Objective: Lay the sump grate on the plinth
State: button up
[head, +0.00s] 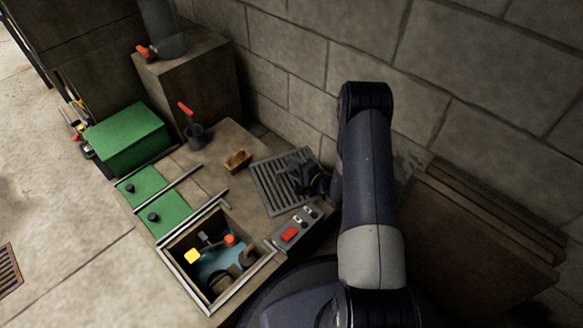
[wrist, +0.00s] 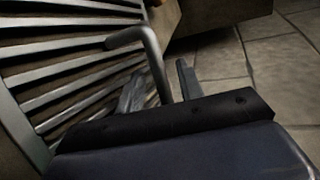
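The sump grate (head: 273,191) is a grey slatted square on the right part of the brown slab top, near the block wall. Its slats fill the upper left of the wrist view (wrist: 65,70), where a bent grey bar handle (wrist: 152,50) rises from it. My gripper (head: 314,181) is at the grate's right side. In the wrist view its two fingers (wrist: 162,88) stand apart, with the handle between them and a gap on the right. Finger contact on the left is unclear. Which surface is the plinth I cannot tell for sure; a brown block (head: 205,85) stands at the back.
An open square pit (head: 172,268) with blue water, a yellow piece and an orange knob lies in front. A control box (head: 290,234) with a red button, a wooden brush (head: 237,161), a red-handled valve (head: 194,132) and a green box (head: 128,138) are nearby. Boards (head: 470,250) lean right.

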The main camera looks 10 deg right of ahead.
jog(key=p+v, duration=0.3)
jog(key=v, duration=0.7)
jog(key=shift+s+d+r, duration=0.1)
jog(key=shift+s, duration=0.15)
jog(key=shift+d, duration=0.15)
